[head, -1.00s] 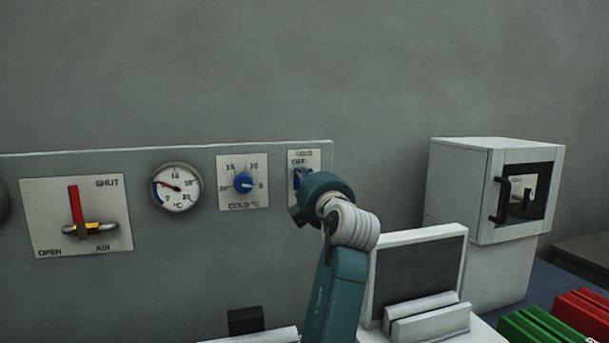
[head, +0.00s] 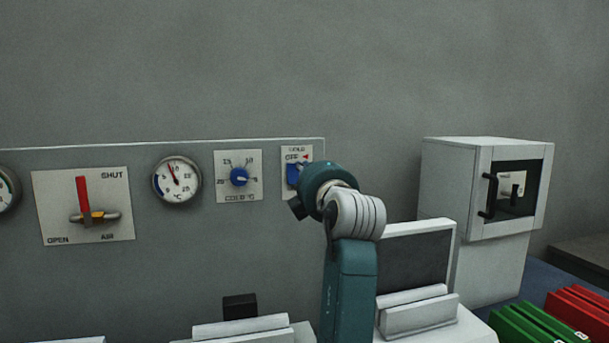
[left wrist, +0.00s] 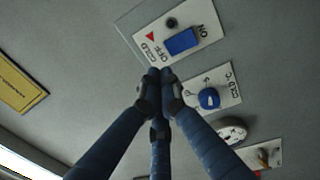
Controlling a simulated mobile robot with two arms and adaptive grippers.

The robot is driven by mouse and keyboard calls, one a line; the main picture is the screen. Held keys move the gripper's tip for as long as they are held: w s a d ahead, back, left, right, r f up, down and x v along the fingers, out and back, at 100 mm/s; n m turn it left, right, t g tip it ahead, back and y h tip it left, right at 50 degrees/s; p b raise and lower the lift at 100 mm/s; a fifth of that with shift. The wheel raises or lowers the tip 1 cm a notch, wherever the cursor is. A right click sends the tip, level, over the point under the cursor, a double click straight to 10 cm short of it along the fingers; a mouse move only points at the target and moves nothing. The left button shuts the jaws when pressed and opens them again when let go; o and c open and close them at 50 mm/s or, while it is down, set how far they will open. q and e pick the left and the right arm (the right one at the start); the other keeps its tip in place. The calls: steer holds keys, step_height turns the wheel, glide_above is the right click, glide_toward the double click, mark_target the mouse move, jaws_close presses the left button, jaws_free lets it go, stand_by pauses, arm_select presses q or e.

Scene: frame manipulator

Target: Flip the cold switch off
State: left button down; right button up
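The cold switch (head: 292,175) is a blue rocker on a white plate on the grey panel, with OFF at the top and a red triangle beside OFF. My left wrist partly hides it in the head view. In the left wrist view the whole blue rocker (left wrist: 182,41) shows, between OFF and ON. My left gripper (left wrist: 160,74) has its fingertips together with nothing between them, at the plate's edge by the OFF label. I cannot tell whether they touch it. In the head view the fingers are hidden behind the wrist. My right gripper is not in view.
Left of the switch are a blue cold dial (head: 239,177), a round gauge (head: 177,181) and a red-handled air valve (head: 82,200). A dark screen (head: 413,262), a white cabinet (head: 465,250) and green and red racks stand to the right.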

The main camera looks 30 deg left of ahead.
arm_select(q)
steer(key=b+v, duration=0.1)
steer(key=v, duration=0.2)
steer(key=r+b+v, duration=0.1)
steer(key=v, duration=0.1)
steer(key=shift+s+d+r, duration=0.1)
steer(key=shift+s+d, duration=0.15)
steer(key=shift+s, duration=0.1)
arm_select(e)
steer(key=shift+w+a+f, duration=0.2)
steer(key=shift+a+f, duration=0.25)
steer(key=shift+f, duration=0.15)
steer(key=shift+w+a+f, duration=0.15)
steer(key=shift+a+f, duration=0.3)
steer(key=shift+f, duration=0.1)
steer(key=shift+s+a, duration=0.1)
